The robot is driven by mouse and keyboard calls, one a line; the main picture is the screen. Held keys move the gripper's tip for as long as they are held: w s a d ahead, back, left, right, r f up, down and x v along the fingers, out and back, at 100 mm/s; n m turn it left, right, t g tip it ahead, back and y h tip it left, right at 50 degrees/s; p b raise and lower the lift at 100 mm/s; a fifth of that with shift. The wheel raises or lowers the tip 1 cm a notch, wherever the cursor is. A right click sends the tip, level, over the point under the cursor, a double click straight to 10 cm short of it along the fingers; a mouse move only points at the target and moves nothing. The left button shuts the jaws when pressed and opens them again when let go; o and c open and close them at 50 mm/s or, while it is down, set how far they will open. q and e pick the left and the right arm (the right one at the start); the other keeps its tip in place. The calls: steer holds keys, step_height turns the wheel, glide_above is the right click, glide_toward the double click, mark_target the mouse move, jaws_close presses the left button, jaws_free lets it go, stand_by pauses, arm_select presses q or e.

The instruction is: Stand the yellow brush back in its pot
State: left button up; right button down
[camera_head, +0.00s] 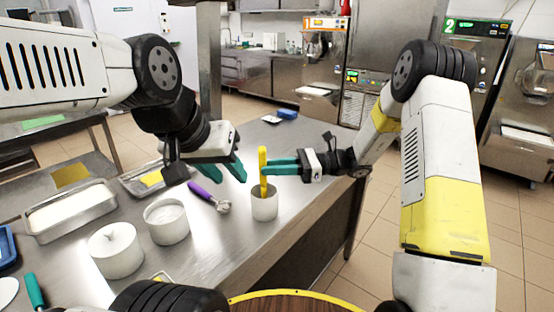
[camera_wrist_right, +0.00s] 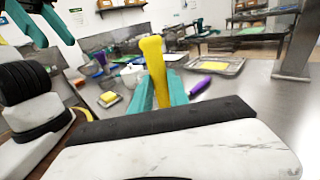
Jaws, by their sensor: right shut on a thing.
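The yellow brush (camera_head: 263,170) is upright, with its lower end at the mouth of the white pot (camera_head: 265,207). The pot's rim hides that end, so I cannot tell how deep it sits. My right gripper (camera_head: 268,166) is shut on the brush from the right, above the pot. In the right wrist view the brush (camera_wrist_right: 155,70) rises between the teal fingers (camera_wrist_right: 160,95); the pot is not visible there. My left gripper (camera_head: 230,167) is empty, its teal fingers apart, above the table left of the brush. It also shows in the right wrist view (camera_wrist_right: 38,20).
A purple-handled scoop (camera_head: 203,192) lies left of the pot on the steel table (camera_head: 210,245). Two white tubs (camera_head: 116,262) (camera_head: 167,234) and a steel tray (camera_head: 70,225) stand further left. A blue item (camera_head: 287,114) lies at the far end. The table's right edge is close to the pot.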

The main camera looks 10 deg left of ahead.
steer(key=c, duration=1.2)
jaws_free()
steer(key=d, duration=0.2)
steer(key=w+d, duration=0.1)
steer(key=d, duration=0.4)
steer(key=shift+w+d, duration=0.3)
steer(key=s+d+r+n+t+h, duration=0.3)
steer(key=s+d+n+h, duration=0.2)
steer(key=s, duration=0.2)
steer(key=s+d+r+n+t+h, duration=0.3)
steer(key=s+d+r+n+h, duration=0.1)
steer(key=s, duration=0.3)
steer(key=s+d+r+n+t+h, duration=0.3)
steer(key=s+d+r+n+h, duration=0.1)
steer(key=s+d+n+h, duration=0.2)
steer(key=shift+s+n+t, duration=0.3)
steer(key=shift+s+n, duration=0.3)
steer(key=shift+s, duration=0.5)
